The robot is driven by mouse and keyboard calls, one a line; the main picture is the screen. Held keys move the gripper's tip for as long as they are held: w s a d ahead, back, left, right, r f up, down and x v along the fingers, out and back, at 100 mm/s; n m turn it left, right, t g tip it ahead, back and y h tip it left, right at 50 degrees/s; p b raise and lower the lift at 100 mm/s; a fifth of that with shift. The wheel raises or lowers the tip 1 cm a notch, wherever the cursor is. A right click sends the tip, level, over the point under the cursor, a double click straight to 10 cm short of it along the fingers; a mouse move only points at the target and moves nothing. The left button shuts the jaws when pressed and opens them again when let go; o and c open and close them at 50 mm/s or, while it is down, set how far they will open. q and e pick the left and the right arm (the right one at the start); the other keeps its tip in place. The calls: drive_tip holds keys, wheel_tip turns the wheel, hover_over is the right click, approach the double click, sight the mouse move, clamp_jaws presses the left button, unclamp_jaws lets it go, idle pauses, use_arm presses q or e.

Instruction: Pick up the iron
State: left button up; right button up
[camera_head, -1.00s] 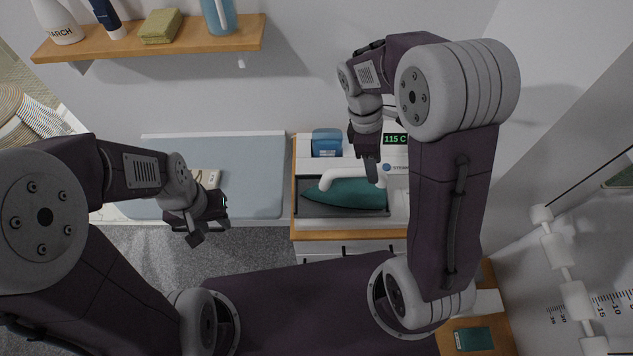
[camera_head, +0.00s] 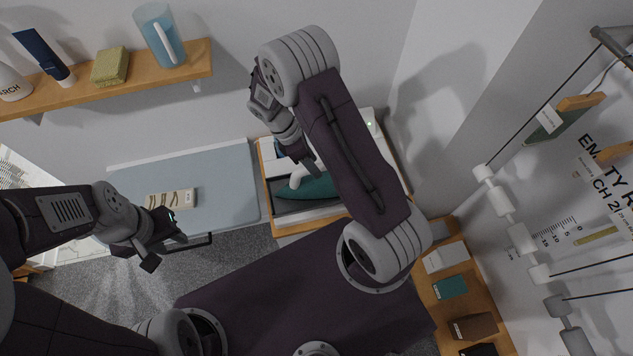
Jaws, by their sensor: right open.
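The iron (camera_head: 318,188) has a teal body and a white handle. It lies in the grey tray of the white steam station on a wooden-topped cabinet, right of the ironing board. My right arm hides its right part and much of the station. My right gripper (camera_head: 303,160) is open, over the handle's far side; whether it touches the handle cannot be told. My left gripper (camera_head: 172,250) is open and empty at the ironing board's front edge, well left of the iron.
The pale blue ironing board (camera_head: 225,180) carries a small beige object (camera_head: 170,198). A wall shelf (camera_head: 195,68) holds a blue jug (camera_head: 160,35), a sponge (camera_head: 110,66) and bottles. At right stand a low wooden shelf (camera_head: 425,292) with boxes and a rail with white rollers (camera_head: 500,202).

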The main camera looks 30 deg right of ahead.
sight(311, 179)
drive_tip(key=shift+s+d+f, duration=0.3)
drive_tip(key=shift+d+f, duration=0.1)
drive_tip(key=shift+f, duration=0.15)
drive_tip(key=shift+s+d+f, duration=0.25)
drive_tip(key=shift+d+f, duration=0.1)
drive_tip(key=shift+f, duration=0.4)
drive_tip(key=shift+w, duration=0.1)
drive_tip(key=shift+a, duration=0.15)
drive_tip(key=shift+f, duration=0.25)
clamp_jaws()
drive_tip(key=shift+r, duration=0.1)
idle(0.4)
